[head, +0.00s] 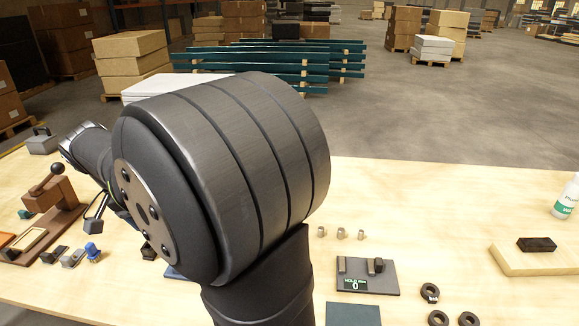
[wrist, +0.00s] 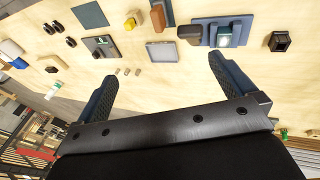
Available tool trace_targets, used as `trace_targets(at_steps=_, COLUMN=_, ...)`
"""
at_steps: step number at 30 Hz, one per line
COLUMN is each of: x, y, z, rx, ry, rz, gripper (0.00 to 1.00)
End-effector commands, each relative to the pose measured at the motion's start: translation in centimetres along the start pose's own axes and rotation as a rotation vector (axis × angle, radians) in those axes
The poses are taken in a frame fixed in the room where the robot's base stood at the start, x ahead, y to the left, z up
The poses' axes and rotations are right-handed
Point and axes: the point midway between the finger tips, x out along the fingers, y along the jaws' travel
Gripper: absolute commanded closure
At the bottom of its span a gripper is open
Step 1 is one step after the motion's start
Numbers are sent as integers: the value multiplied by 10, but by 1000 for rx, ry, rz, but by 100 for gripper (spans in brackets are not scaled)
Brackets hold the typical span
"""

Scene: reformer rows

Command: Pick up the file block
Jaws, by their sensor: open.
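No thing is plainly labelled as the file block. A dark oblong block (head: 537,244) lies on a pale wooden board (head: 555,262) at the right of the head view and could be it. A brown-grey rounded block (wrist: 189,33) beside a blue plate in the wrist view could be it too; I cannot tell which. My gripper (wrist: 160,68) is open and empty in the wrist view, its two dark fingers wide apart above the table, touching nothing. In the head view my arm hides much of the table's middle left.
A grey plate with a small display (head: 368,276), several black rings (head: 430,292) and small metal pieces (head: 341,233) lie on the table (head: 450,205). A white bottle (head: 566,197) stands at the right edge. A brown lever press (head: 50,195) stands at left.

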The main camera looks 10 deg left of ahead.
Motion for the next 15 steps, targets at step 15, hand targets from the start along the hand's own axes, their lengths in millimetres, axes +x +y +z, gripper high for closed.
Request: trace_targets(at_steps=15, x=15, y=5, z=-6, rx=103, ry=-28, rz=-16, gripper=11)
